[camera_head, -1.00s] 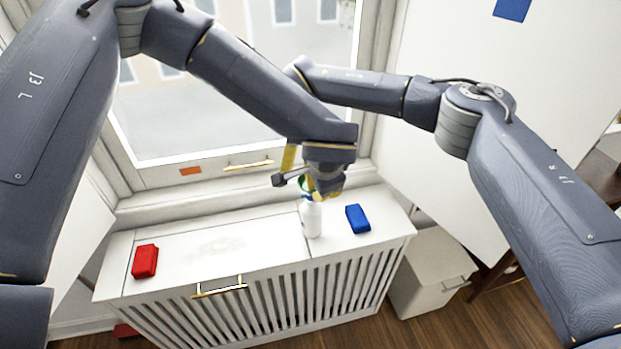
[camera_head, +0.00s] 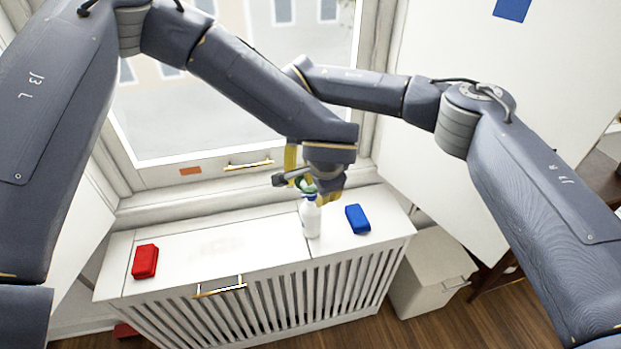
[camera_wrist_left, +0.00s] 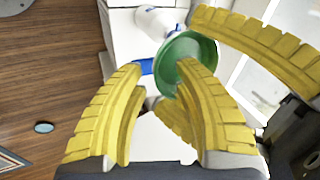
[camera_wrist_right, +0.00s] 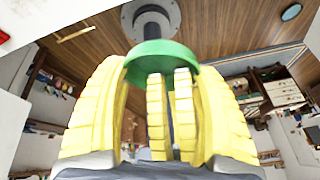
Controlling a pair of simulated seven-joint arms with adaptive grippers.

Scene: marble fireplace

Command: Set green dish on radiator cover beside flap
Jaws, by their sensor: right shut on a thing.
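The green dish (camera_head: 306,185) is in the air above the radiator cover (camera_head: 270,225), mostly hidden in the head view. My right gripper (camera_wrist_right: 160,68) is shut on it, with the dish between its yellow fingertips in the right wrist view. My left gripper (camera_wrist_left: 160,67) is open close by. The dish (camera_wrist_left: 195,58) shows just past its right fingertip in the left wrist view; whether they touch I cannot tell. The flap (camera_head: 205,248) is the flat white panel in the cover's top, with a brass handle (camera_head: 220,288) at its front edge. It looks closed.
A white bottle (camera_head: 311,220) stands upright by the flap's right seam, just below the grippers. A blue block (camera_head: 357,219) lies right of it. A red block (camera_head: 145,261) lies at the left end. A white bin (camera_head: 430,270) stands right of the cover.

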